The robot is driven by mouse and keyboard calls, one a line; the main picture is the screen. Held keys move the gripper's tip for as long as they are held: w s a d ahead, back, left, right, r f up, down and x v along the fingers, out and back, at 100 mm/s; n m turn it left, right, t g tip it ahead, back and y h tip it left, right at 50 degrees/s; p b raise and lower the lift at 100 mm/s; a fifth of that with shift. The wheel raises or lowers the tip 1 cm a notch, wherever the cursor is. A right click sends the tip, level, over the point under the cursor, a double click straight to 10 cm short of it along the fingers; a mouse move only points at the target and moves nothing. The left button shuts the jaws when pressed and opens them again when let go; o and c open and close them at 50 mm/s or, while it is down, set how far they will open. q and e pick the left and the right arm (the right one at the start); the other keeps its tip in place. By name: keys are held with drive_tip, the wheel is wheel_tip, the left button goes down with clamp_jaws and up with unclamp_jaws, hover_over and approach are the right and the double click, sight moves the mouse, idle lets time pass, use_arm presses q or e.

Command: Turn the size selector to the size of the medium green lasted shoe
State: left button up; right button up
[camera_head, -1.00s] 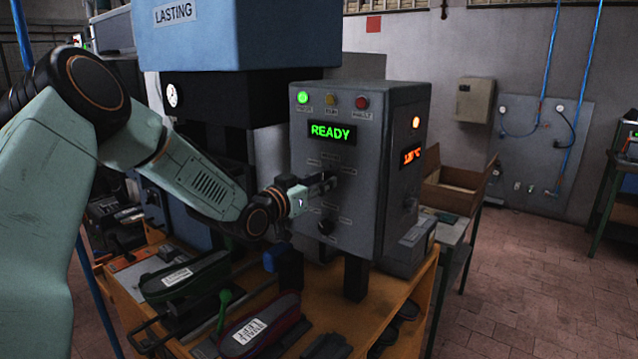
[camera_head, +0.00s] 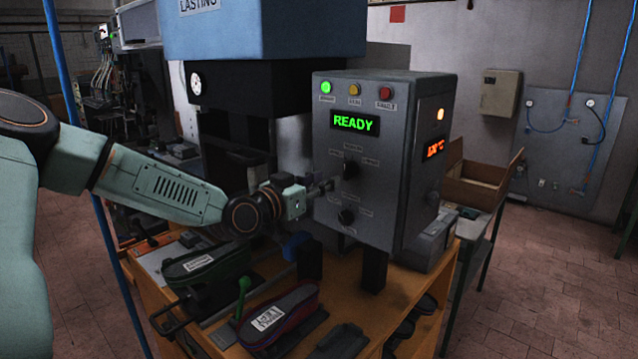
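The grey control box (camera_head: 385,240) shows a green READY display (camera_head: 354,123). Two dark knobs sit on its front: an upper knob (camera_head: 351,170) and a lower knob (camera_head: 347,216). The tiny markings around them are too small to read, so I cannot tell which knob selects size or its setting. My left gripper (camera_head: 325,187) is left of the knobs, its tips close to the panel and apart from the upper knob. Its finger gap cannot be made out. The green shoe (camera_head: 218,277) with a white label lies at the bench's left. My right gripper is not in view.
A maroon shoe (camera_head: 296,312) with a white label lies in front of the green one, beside a green-handled lever (camera_head: 243,290). The blue-topped lasting machine (camera_head: 265,30) stands behind my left arm. An open cardboard box (camera_head: 478,190) is at the right.

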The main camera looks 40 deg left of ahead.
sight(345, 171)
use_arm(q)
drive_tip(key=shift+s+d, duration=0.1)
drive_tip(key=shift+s, duration=0.3)
drive_tip(key=shift+s, duration=0.1)
idle(0.3)
drive_tip(key=shift+w+d+f, duration=0.1)
drive_tip(key=shift+w+d, duration=0.05)
drive_tip(key=shift+w, duration=1.6)
drive_tip(key=shift+w+d, duration=0.1)
drive_tip(key=shift+w, duration=1.25)
drive_tip(key=shift+w+d, duration=0.1)
drive_tip(key=shift+w, duration=0.7)
